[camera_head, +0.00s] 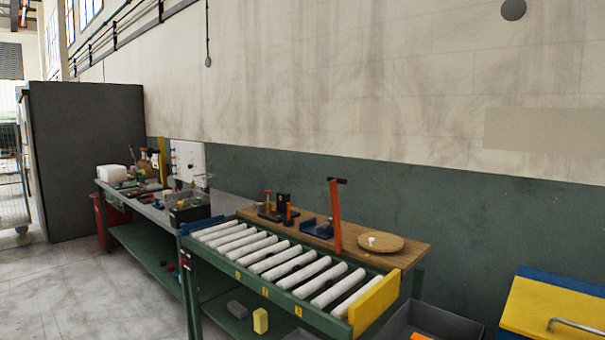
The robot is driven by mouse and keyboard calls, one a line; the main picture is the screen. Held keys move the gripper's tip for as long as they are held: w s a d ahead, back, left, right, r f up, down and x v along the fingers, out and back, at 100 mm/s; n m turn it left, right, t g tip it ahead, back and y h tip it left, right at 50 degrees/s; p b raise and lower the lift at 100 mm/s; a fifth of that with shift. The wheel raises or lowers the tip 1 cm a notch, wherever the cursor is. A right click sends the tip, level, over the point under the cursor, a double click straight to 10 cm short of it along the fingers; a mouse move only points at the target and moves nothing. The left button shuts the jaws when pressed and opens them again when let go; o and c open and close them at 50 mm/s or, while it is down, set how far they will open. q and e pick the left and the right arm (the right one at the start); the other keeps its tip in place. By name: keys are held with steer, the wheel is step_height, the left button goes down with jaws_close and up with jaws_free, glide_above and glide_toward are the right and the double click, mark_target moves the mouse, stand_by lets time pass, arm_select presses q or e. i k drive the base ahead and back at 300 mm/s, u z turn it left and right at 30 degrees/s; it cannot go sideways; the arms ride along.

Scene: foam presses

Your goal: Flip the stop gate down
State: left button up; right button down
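A yellow plate (375,303), which looks like the stop gate, stands up across the right end of a roller conveyor (262,292) with a green frame and white rollers. Its upper edge rises above the rollers. An orange lever (335,217) with a black handle stands upright on the wooden shelf behind the rollers; I cannot tell whether it is linked to the gate. Neither of my grippers is in view.
The wooden shelf (415,248) holds a round wooden disc (380,243) and small clamps. A grey bin (435,322) sits right of the conveyor, and a yellow-lidded box (550,310) farther right. A cluttered workbench (150,208) stands at left. The left floor is clear.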

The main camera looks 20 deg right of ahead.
mark_target(334, 183)
steer(key=u, duration=0.15)
steer(key=i, duration=1.3)
steer(key=z, duration=0.5)
